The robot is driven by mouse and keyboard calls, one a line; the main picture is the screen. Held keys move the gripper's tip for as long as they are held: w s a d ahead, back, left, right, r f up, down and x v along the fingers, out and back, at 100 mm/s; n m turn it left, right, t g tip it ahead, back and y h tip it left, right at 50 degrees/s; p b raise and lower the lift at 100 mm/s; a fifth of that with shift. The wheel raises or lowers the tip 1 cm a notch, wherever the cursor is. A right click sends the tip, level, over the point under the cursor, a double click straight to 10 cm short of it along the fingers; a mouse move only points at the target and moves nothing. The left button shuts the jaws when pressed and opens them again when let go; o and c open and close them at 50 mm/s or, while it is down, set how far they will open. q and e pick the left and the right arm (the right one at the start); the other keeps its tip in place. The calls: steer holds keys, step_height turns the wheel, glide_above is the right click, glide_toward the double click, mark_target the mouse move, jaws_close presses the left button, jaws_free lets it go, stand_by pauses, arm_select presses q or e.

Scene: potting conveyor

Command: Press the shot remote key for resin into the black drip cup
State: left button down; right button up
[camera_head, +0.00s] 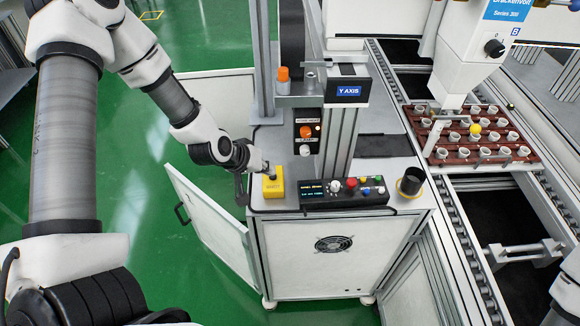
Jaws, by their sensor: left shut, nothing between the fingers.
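A small yellow box with a dark key on top, which looks like the shot remote (273,188), stands on the left front of the grey cabinet top. My left gripper (267,172) is shut and empty. Its tips are right at the top of the yellow box and partly cover the key. I cannot tell whether they touch it or whether the key is pressed. The black drip cup (410,184) stands upright at the right front corner of the cabinet top. My right gripper is out of view.
A control panel (345,194) with colored knobs lies between the yellow box and the cup. A post with a Y AXIS display (348,91) rises behind. The white dispenser head (466,50) hangs over a red-brown tray (440,152) of small cups, away from the drip cup.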

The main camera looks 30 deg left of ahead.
mark_target(271, 177)
arm_select(q)
step_height(271, 177, up, 6)
steer(key=w+a+t, duration=0.1)
steer(key=w, duration=0.1)
steer(key=shift+w+r+n+t+p, duration=0.2)
steer(key=shift+w+n+t+p, duration=0.1)
steer(key=shift+w, duration=0.05)
steer(key=shift+w, duration=0.1)
step_height(271, 177, down, 9)
steer(key=b, duration=0.8)
stand_by(0.7)
steer(key=shift+f+b, duration=0.35)
steer(key=shift+f, duration=0.05)
